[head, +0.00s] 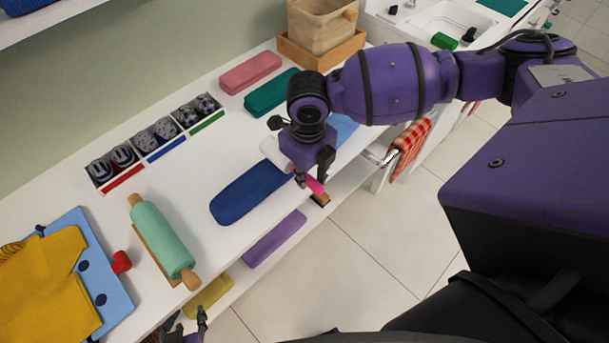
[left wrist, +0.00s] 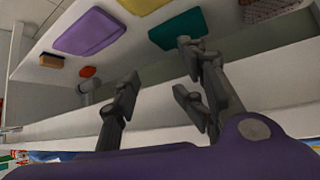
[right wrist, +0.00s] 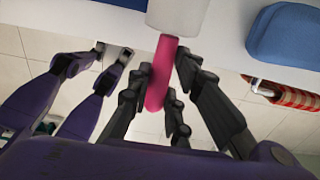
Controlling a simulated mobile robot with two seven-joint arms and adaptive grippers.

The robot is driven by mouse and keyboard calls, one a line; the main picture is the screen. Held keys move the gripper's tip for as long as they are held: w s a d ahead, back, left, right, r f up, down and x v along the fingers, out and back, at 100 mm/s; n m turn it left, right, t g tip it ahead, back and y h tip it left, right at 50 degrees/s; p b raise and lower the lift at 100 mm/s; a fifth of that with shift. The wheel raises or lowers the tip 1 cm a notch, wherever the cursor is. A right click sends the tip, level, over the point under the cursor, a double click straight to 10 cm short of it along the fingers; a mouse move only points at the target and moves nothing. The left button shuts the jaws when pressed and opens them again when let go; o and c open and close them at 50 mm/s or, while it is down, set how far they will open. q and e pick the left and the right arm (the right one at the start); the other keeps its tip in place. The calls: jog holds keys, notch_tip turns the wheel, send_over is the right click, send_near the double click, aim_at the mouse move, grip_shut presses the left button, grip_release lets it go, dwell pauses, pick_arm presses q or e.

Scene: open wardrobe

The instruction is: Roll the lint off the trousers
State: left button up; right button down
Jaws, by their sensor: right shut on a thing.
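Dark blue folded cloth (head: 250,192), which looks like the trousers, lies on the white counter; I cannot make out lint on it. My right gripper (head: 318,172) is shut on the pink handle of a lint roller. The handle (right wrist: 162,75) shows between the fingers in the right wrist view, with the white roller head (right wrist: 178,15) beyond. In the head view the white head (head: 270,148) shows beside the gripper, near the cloth's upper right end; I cannot tell whether they touch. My left gripper (head: 187,320) is open and empty, low by the counter's front edge.
A rolling pin (head: 163,240) lies on the counter left of the dark blue cloth. Purple (head: 274,238) and yellow (head: 208,296) cloths are on the shelf below. Sock boxes (head: 125,180) line the wall.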

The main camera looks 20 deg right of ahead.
jog(key=shift+r, duration=0.15)
notch_tip(320, 180, up, 3)
jog(key=shift+w+f+p, duration=0.15)
jog(key=shift+f+p, duration=0.05)
jog(key=shift+p, duration=0.35)
jog(key=shift+r, duration=2.7)
jog(key=shift+a, duration=0.1)
